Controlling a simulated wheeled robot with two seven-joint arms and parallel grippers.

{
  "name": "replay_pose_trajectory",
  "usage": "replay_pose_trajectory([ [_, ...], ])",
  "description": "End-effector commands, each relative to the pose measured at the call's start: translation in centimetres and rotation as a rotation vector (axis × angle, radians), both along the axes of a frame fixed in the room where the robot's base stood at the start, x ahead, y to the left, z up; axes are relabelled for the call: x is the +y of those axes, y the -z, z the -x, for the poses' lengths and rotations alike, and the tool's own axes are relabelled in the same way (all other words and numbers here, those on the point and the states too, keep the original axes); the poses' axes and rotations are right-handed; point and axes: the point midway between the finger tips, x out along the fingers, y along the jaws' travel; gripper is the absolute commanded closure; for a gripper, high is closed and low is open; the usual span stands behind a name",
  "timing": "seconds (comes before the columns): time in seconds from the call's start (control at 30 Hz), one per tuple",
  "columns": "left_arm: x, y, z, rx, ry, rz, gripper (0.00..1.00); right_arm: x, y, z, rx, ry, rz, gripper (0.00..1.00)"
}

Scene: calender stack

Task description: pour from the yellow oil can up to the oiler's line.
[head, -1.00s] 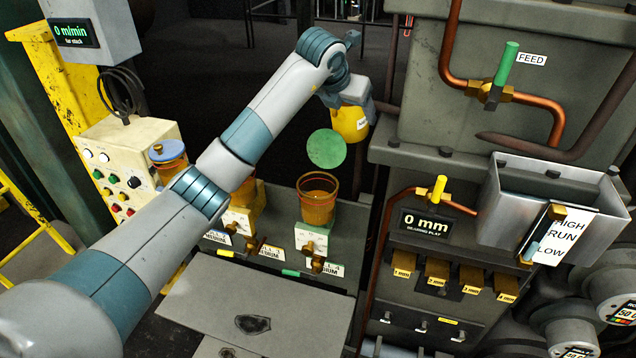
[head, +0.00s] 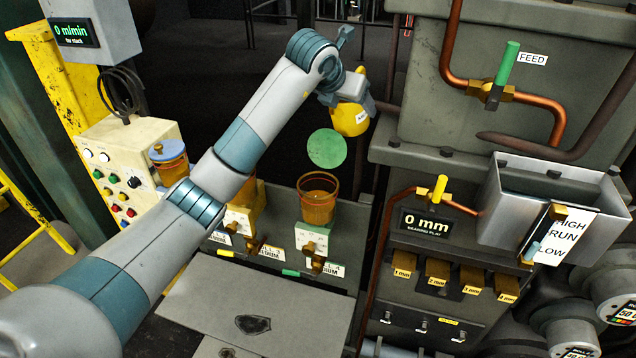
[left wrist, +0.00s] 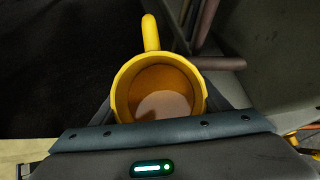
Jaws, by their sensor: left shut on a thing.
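The yellow oil can (head: 349,120) is in my left gripper (head: 350,105), high at the back, above and a little to the right of the oiler on the right. The left wrist view shows the can (left wrist: 160,65) from above, with amber oil inside and its spout pointing away. My left gripper (left wrist: 160,125) is shut on it. The open oiler (head: 318,200) is an amber cup on a pale block, with some oil visible inside. No oil stream shows. My right gripper is not in view.
A green round disc (head: 326,148), apparently the oiler's lid, stands raised behind its cup. Another oiler with a blue lid (head: 168,150) is at the left, and one more is partly hidden behind my arm. A grey tank (head: 555,215) stands at the right.

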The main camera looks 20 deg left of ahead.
Motion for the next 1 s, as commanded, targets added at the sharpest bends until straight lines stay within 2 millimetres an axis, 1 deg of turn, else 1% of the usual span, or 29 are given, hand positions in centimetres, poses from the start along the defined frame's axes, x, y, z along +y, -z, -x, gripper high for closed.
replay_pose_trajectory([
  [0.13,0.0,-0.5,0.1,-0.020,0.001,0.006,0.73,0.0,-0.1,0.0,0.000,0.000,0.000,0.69],
  [0.47,0.1,-0.6,0.4,-0.055,0.001,0.015,0.73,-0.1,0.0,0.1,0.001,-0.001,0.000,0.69],
  [0.73,0.2,-1.2,0.9,-0.099,0.001,0.026,0.73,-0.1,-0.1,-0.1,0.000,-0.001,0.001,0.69],
  [1.0,0.4,-1.6,1.5,-0.169,-0.001,0.043,0.73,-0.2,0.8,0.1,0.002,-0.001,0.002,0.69],
])
